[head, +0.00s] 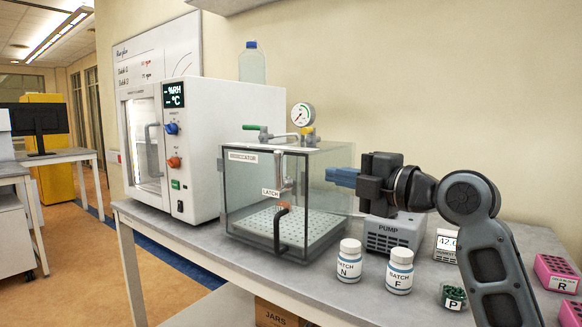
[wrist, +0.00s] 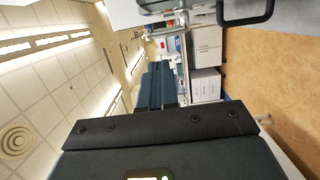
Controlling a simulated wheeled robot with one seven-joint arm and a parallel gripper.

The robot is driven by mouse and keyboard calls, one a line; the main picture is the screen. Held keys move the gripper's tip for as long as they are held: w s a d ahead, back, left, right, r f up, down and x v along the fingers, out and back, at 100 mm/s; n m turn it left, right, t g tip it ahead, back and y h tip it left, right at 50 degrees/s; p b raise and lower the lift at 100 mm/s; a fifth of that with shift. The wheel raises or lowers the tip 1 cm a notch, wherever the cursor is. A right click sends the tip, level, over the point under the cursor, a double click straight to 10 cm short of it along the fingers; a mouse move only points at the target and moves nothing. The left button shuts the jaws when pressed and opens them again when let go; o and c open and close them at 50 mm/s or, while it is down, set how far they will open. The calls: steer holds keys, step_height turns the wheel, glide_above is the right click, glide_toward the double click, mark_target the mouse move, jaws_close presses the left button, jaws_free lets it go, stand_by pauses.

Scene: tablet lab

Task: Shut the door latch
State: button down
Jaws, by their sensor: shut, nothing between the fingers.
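The desiccator (head: 330,205) is a clear box with a dark frame on the bench. Its front has a black bar handle (head: 280,228), which also shows at the top right of the wrist view (wrist: 247,12). A metal door latch (head: 286,172) stands near the LATCH label, at the upper part of the front. I cannot tell exactly how far it is turned. My gripper (head: 330,176) has its blue fingers shut and empty, pointing left, to the right of the latch and apart from it. The shut fingers also show in the wrist view (wrist: 155,85).
A pressure gauge (head: 302,115) and valves top the desiccator. A white chamber (head: 235,130) stands to its left, a pump (head: 395,232) to its right. Jars N (head: 349,262) and F (head: 400,270) stand at the front.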

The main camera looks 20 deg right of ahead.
mark_target(277, 156)
steer(key=p+x, duration=0.2)
steer(key=x, duration=1)
steer(key=shift+w+a+f, duration=0.15)
steer(key=shift+w+a, duration=0.05)
steer(key=shift+w, duration=0.15)
steer(key=shift+r+p, duration=0.2)
steer(key=shift+p, duration=0.3)
steer(key=shift+w+a+r+g+h+p, duration=0.25)
steer(key=shift+w+r+g+h+p, duration=0.15)
steer(key=shift+g+p, duration=0.5)
steer(key=shift+w+a+r+n+g+h+p, duration=0.3)
steer(key=shift+g+h+p, duration=0.2)
steer(key=shift+g+p, duration=0.35)
steer(key=w+g+p, duration=0.1)
steer(key=p, duration=0.1)
steer(key=a+g+h+p, duration=0.1)
steer(key=shift+w+r+g+h+p, duration=0.15)
steer(key=shift+w+g+h+p, duration=0.15)
steer(key=shift+w+g+p, duration=0.05)
steer(key=a+x, duration=0.1)
steer(key=x, duration=0.5)
steer(key=shift+s+a+n+g+b, duration=0.15)
steer(key=shift+a+n+g+b, duration=0.05)
steer(key=shift+n+g+b, duration=0.15)
